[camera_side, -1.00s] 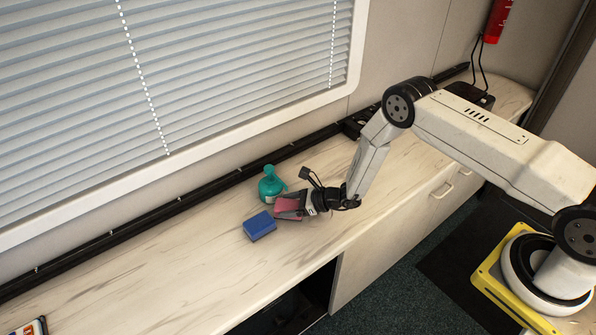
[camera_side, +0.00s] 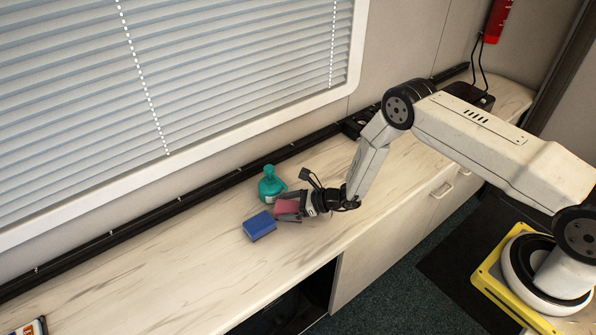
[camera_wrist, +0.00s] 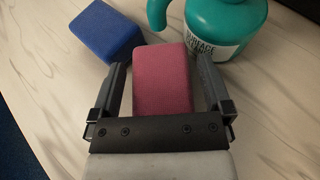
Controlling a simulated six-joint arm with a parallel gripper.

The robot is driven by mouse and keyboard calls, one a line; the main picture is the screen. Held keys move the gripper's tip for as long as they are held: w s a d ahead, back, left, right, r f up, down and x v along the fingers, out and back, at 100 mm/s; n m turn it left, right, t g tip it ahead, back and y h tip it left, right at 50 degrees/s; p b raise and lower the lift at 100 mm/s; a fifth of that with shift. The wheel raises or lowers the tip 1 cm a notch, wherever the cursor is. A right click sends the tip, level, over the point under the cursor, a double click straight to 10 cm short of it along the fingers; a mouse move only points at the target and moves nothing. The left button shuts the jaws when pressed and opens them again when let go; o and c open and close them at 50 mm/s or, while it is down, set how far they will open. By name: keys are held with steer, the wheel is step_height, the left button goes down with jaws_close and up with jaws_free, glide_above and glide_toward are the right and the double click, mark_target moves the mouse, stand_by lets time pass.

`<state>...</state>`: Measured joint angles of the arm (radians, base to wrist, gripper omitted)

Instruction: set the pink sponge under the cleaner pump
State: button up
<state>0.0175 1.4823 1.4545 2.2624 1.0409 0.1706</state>
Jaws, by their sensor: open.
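The pink sponge (camera_wrist: 162,80) lies on the counter between the spread fingers of my gripper (camera_wrist: 162,85) in the wrist view. A narrow gap shows on each side of it, so the fingers appear not to press on it. In the side view the pink sponge (camera_side: 288,207) shows at my gripper (camera_side: 290,208), partly hidden by it. The teal cleaner pump bottle (camera_side: 271,186) stands upright just behind the sponge. In the wrist view the bottle (camera_wrist: 228,22) is at the upper right, its teal spout close to the sponge's far end.
A blue sponge (camera_side: 260,225) lies on the counter just left of my gripper; it also shows in the wrist view (camera_wrist: 104,32). A black rail (camera_side: 180,199) runs along the wall behind.

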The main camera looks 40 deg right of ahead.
steer(key=v, duration=1.2)
steer(key=shift+r, duration=0.1)
steer(key=shift+a, duration=0.1)
stand_by(0.3)
steer(key=s+a+r+n+g, duration=0.4)
steer(key=s+r+n+g, duration=0.55)
steer(key=r+n, duration=0.2)
steer(key=s+d+r+n+t+h, duration=0.1)
steer(key=s+d+r+n+h, duration=0.2)
steer(key=n, duration=0.4)
steer(key=s+d+r+n+t+h, duration=0.1)
steer(key=s+d+r+n+h, duration=0.3)
steer(key=r+n+h, duration=0.2)
step_height(320, 180, up, 2)
steer(key=shift+s+r+n+h, duration=0.1)
steer(key=shift+s+n+h, duration=0.2)
steer(key=shift+n, duration=0.95)
